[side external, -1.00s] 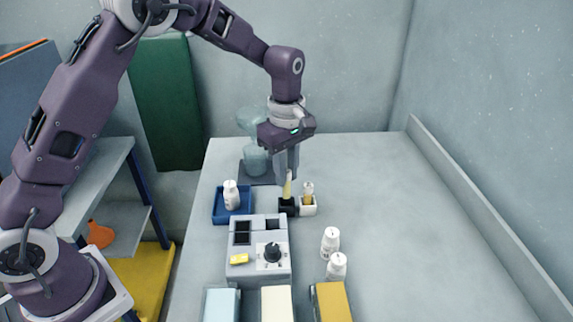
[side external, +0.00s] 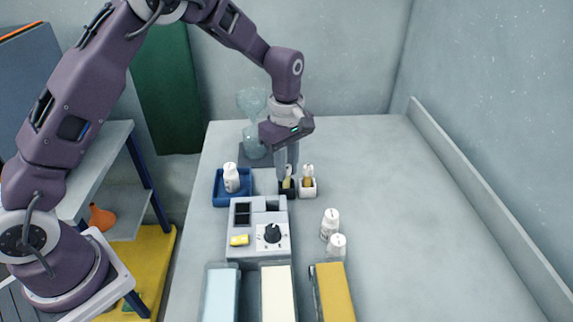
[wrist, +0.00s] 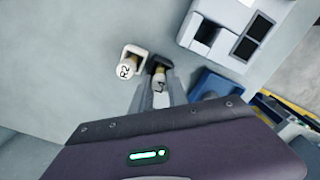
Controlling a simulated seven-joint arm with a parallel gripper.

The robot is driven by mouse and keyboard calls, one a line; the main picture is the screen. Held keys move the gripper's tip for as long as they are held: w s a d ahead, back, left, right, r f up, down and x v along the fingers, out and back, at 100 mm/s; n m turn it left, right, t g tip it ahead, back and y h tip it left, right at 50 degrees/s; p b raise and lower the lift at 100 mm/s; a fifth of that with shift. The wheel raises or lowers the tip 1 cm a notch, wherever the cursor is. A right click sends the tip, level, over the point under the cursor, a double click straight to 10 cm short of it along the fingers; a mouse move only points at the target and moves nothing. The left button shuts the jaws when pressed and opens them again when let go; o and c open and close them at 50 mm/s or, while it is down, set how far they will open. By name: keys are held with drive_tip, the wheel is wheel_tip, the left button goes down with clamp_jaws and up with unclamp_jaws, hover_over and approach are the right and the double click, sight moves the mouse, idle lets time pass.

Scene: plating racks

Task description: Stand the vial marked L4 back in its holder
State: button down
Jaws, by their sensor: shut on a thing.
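My gripper (side external: 287,168) points down and is shut on a yellowish vial (side external: 287,183). The vial is upright and its lower part is hidden inside the small black holder (side external: 287,191). In the wrist view the vial's cap (wrist: 159,85) shows between the fingers, but its mark is partly covered and I cannot read it fully. The black holder (wrist: 159,60) lies around its base there. I cannot tell whether the vial touches the holder's floor.
A white holder (side external: 307,192) with a vial marked R2 (wrist: 126,69) stands right beside the black one. A blue tray (side external: 219,197) with a white bottle is left, a grey device (side external: 259,252) in front. Two white bottles stand front right; the table's right is clear.

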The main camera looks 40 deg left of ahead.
drive_tip(key=c, duration=1.2)
unclamp_jaws()
wheel_tip(320, 180, up, 7)
drive_tip(key=shift+r, duration=0.1)
